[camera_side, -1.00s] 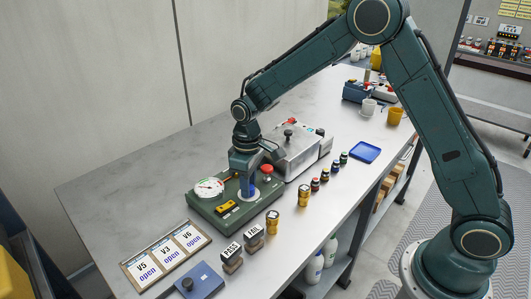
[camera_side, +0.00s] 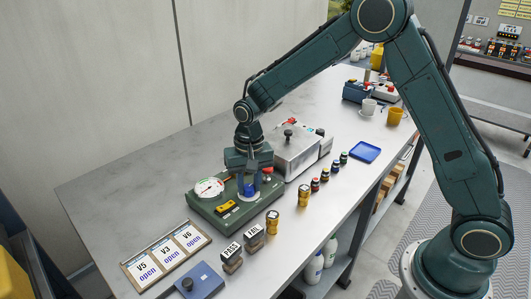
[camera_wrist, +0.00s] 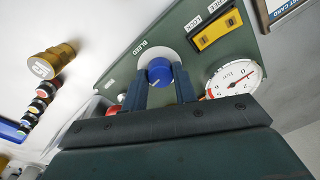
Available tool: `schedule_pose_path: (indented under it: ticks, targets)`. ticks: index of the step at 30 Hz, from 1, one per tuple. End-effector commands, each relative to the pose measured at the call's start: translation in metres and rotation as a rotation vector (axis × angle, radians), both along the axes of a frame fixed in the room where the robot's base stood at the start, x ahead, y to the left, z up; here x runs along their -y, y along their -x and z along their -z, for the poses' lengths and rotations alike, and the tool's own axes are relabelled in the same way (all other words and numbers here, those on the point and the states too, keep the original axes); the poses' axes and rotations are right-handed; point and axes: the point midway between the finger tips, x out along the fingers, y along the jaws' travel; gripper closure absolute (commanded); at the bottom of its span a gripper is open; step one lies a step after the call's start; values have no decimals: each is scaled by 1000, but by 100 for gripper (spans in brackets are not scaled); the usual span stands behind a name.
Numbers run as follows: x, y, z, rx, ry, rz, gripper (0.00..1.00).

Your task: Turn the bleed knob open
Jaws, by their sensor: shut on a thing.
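The blue bleed knob (camera_wrist: 160,70) sits on a pale round plate marked BLEED on the green panel (camera_wrist: 112,80). My gripper (camera_wrist: 160,84) is shut on the knob, with one finger on each side of it. In the side view my gripper (camera_side: 248,184) points straight down over the green panel, and only a little of the blue knob (camera_side: 249,193) shows beneath it. A white dial gauge (camera_wrist: 234,80) with a red needle is on the panel to the right in the wrist view. The angle of the knob is hard to read.
A yellow lock switch (camera_side: 225,207) and a red knob (camera_side: 268,171) are close by on the panel. Brass cylinders (camera_side: 272,220), small dark-bodied pieces, a blue tray (camera_side: 365,151), PASS and FAIL stamps (camera_side: 231,256) and a card board (camera_side: 166,252) stand around. The rear-left bench is clear.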

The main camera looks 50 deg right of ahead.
Motion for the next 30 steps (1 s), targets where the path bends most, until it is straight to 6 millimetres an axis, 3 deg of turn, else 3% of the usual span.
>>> schedule_pose_path:
  ticks: [20, 21, 24, 30]
  targets:
    - [0, -1, -2, 5, -1, 93, 95]
    - [0, -1, -2, 5, -1, 92, 68]
    - [0, -1, -2, 4, -1, 92, 50]
    - [0, 0, -1, 2, 0, 92, 50]
